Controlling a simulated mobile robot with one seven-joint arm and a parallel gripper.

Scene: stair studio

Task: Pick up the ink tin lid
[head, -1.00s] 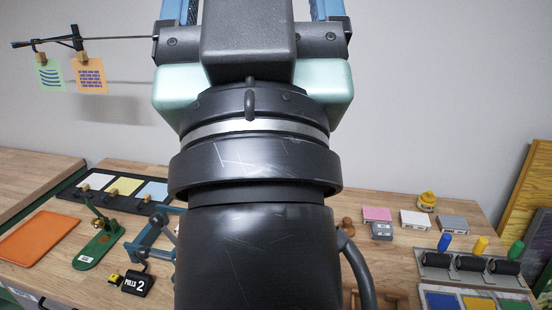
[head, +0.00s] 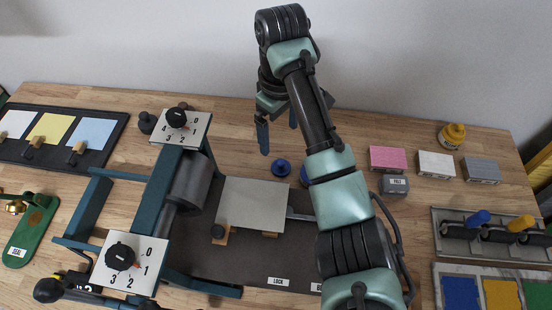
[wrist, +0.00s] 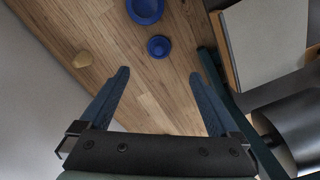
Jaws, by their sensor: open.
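The ink tin lid, a small round blue disc with a raised knob (head: 281,167), lies on the wooden bench behind the press. It shows in the wrist view (wrist: 158,46) just beyond my fingertips. A larger round blue thing, likely the ink tin (wrist: 145,8), sits beside it, apart; in the head view my arm mostly hides it. My gripper (head: 278,130) is open and empty, pointing down near the lid. In the wrist view its two blue fingers (wrist: 160,76) are spread wide, with bare wood between them.
The press, with a dark roller (head: 190,181) and grey plate (head: 253,203), stands close in front of the lid. Pink (head: 387,158), white (head: 436,164) and grey blocks (head: 481,170) lie to the right.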

